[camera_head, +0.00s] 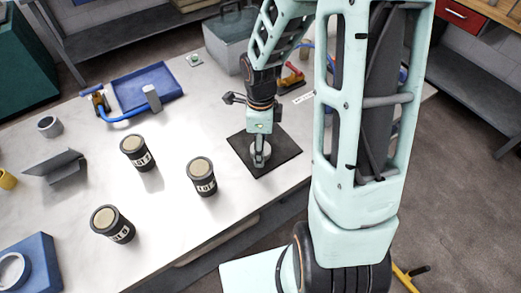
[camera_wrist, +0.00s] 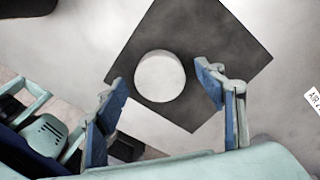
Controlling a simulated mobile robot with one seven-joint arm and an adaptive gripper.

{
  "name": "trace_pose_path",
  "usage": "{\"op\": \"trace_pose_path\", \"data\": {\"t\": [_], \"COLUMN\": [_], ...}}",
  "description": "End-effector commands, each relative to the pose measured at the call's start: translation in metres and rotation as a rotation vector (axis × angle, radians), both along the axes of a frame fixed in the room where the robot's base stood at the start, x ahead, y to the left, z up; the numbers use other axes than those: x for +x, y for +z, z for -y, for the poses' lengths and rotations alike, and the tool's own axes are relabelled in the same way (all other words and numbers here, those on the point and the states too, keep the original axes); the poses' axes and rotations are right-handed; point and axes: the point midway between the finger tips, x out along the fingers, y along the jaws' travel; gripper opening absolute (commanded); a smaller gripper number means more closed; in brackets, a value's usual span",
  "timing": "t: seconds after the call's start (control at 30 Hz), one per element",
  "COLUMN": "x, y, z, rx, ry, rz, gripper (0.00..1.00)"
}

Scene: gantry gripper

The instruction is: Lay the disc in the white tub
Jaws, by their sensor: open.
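A pale round disc (camera_wrist: 158,76) lies on a dark square mat (camera_wrist: 215,40) in the wrist view. In the head view the mat (camera_head: 284,147) lies near the table's front edge, and the disc (camera_head: 267,147) is partly hidden by my gripper. My gripper (camera_head: 260,158) is over the mat. In the wrist view its fingers (camera_wrist: 163,82) are open, one on each side of the disc, with nothing held between them. I cannot tell how far the fingertips are above the mat. I cannot make out a white tub for certain in either view.
Several dark labelled jars with tan lids stand left of the mat, the nearest to it being a jar (camera_head: 202,177). A blue tray (camera_head: 147,88) and a grey box (camera_head: 232,38) are farther back. A blue block (camera_head: 38,262) is at the lower left.

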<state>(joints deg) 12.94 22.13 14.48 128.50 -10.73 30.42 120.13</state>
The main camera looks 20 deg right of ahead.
Motion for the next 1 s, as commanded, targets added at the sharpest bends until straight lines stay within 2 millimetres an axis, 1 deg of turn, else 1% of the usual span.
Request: {"op": "trace_pose_path", "data": {"t": [0.03, 0.07, 0.5, 0.53, 0.77, 1.0], "x": [0.0000, 0.0000, 0.0002, 0.0002, 0.0004, 0.0030], "y": [0.0001, 0.0001, 0.0006, 0.0006, 0.0013, 0.0087], "z": [0.0000, 0.0000, 0.0000, 0.0000, 0.0003, 0.0048], "rx": [0.000, 0.000, 0.000, 0.000, 0.000, 0.000], "ry": [0.000, 0.000, 0.000, 0.000, 0.000, -0.001], "rz": [0.000, 0.000, 0.000, 0.000, 0.000, 0.000], "gripper": [0.62, 0.59, 0.11, 0.08, 0.08, 0.08]}}
